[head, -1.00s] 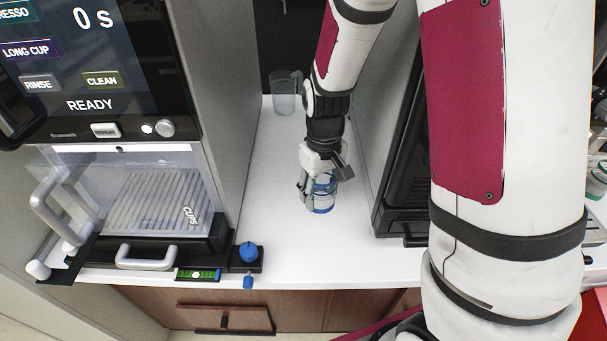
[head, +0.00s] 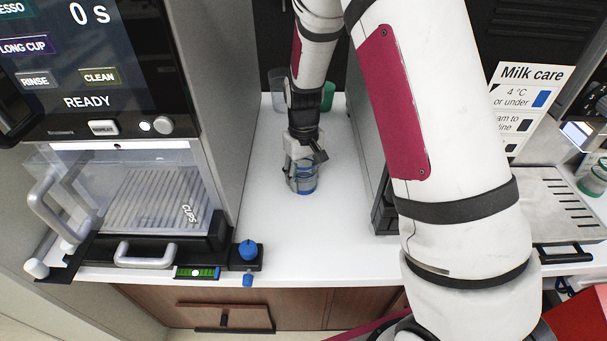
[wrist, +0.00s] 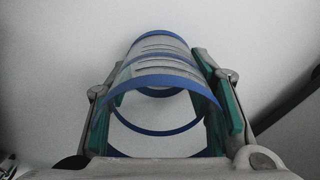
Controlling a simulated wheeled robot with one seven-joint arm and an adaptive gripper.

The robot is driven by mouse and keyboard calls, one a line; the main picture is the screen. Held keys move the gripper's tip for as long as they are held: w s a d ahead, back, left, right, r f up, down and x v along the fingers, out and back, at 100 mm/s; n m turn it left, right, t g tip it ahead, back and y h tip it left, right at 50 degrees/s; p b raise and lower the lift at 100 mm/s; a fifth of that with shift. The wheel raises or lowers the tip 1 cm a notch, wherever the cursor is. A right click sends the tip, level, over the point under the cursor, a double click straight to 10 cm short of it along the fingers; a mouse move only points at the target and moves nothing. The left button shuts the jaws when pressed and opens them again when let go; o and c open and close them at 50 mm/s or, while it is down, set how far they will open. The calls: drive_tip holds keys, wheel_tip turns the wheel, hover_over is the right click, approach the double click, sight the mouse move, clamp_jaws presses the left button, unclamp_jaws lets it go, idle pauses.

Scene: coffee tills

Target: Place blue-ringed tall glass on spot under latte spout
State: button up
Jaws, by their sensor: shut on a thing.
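The blue-ringed glass (head: 304,180) is clear with blue bands. It is over the white counter strip between the two machines in the head view. My gripper (head: 303,170) is shut on it from above. In the wrist view the glass (wrist: 158,75) lies between the green finger pads of my gripper (wrist: 160,100). Whether its base touches the counter I cannot tell. The latte spout and the spot under it cannot be made out in these views.
The coffee machine (head: 95,75) with a clear cups drawer (head: 150,200) stands at left. A grey clear cup (head: 278,90) and a green cup (head: 327,96) stand at the back. My arm hides much of the right-hand machine. The front counter (head: 310,245) is clear.

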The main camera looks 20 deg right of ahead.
drive_tip(key=o, duration=0.8)
drive_tip(key=shift+f, duration=0.15)
drive_tip(key=o, duration=0.4)
